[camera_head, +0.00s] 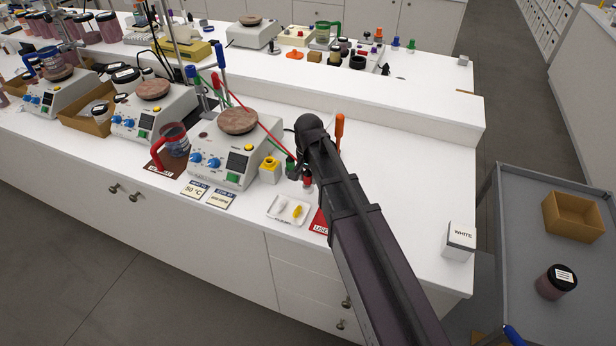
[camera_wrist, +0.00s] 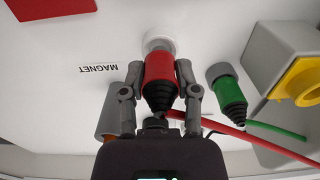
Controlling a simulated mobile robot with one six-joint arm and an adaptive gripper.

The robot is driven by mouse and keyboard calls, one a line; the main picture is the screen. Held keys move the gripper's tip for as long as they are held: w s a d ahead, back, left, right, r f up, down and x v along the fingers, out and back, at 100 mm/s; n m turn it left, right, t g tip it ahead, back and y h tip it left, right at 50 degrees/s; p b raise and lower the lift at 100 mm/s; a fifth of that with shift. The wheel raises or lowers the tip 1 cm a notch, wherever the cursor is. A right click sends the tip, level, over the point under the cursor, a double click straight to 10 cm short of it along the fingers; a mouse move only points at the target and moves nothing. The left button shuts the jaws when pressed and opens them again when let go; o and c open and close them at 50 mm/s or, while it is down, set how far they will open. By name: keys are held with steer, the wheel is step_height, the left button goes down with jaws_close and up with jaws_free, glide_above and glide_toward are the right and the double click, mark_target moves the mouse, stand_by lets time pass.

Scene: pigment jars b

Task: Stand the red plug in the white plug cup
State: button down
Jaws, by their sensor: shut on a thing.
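The red plug (camera_wrist: 160,69), with a black ribbed tapered end, is between the two fingers of my gripper (camera_wrist: 160,84) in the wrist view. My gripper is shut on it. The white plug cup (camera_wrist: 157,38) shows as a white ring at the plug's far end. The plug is lined up with it, but I cannot tell how far its end is inside the cup. In the head view a small red part of the plug (camera_head: 307,181) shows beside my gripper (camera_head: 303,173); my arm hides much of the area.
A green plug (camera_wrist: 229,90) stands beside the red one, with a grey base. A grey block with a yellow top (camera_wrist: 300,84) is close by. An orange handle (camera_head: 339,128) stands behind my arm. The bench's right is mostly clear.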

mark_target(308, 172)
steer(key=shift+f+b, duration=0.65)
steer(key=shift+f, duration=0.1)
steer(key=shift+c, duration=1.3)
jaws_free()
steer(key=shift+r, duration=0.1)
step_height(308, 172, up, 9)
steer(key=p, duration=0.8)
steer(key=shift+f+p, duration=0.2)
steer(key=shift+p, duration=0.15)
steer(key=shift+f, duration=0.1)
steer(key=s+d+n, duration=0.2)
steer(key=s+d, duration=0.4)
steer(key=d, duration=0.3)
steer(key=s+d+n, duration=0.2)
steer(key=s+d, duration=0.5)
steer(key=d, duration=0.3)
steer(key=shift+s+d, duration=0.15)
steer(key=shift+d, duration=0.15)
